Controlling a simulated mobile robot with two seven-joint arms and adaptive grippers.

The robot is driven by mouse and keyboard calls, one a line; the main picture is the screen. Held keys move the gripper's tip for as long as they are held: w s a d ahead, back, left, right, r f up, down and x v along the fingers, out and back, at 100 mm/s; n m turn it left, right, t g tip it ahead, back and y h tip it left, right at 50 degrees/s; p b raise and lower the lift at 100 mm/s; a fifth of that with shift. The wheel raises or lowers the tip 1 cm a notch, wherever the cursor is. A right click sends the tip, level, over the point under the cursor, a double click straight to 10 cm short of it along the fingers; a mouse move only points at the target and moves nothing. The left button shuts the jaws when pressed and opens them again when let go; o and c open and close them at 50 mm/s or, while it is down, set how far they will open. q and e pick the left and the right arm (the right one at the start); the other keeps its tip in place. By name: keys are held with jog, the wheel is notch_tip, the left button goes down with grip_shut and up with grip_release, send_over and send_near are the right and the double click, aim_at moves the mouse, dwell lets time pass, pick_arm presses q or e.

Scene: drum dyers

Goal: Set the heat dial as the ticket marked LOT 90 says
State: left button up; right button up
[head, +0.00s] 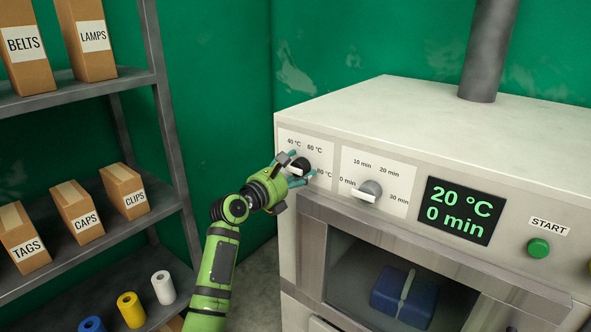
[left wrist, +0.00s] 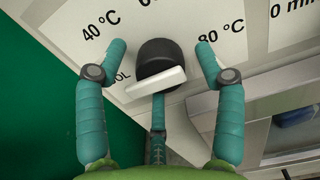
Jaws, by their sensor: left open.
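The heat dial (head: 301,164) is a black knob with a white bar on the dyer's left panel, marked 40 °C, 60 °C and 80 °C. In the left wrist view the dial (left wrist: 158,62) has its white bar slanting, its left end near a partly hidden label ending in "OL". My left gripper (head: 301,167) is open around the dial, with teal fingers on either side of the knob and gaps between them. The display (head: 459,211) reads 20 °C and 0 min. No ticket marked LOT 90 is in view. My right gripper is out of view.
A time dial (head: 369,190) sits right of the heat dial, its panel close by. A green START button (head: 538,248) is further right. A handle bar (head: 400,245) juts out below. A grey shelf (head: 75,78) with labelled boxes and rolls stands left.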

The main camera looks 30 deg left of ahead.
pick_arm(q)
jog(key=c, duration=1.1)
jog(key=shift+c, duration=0.3)
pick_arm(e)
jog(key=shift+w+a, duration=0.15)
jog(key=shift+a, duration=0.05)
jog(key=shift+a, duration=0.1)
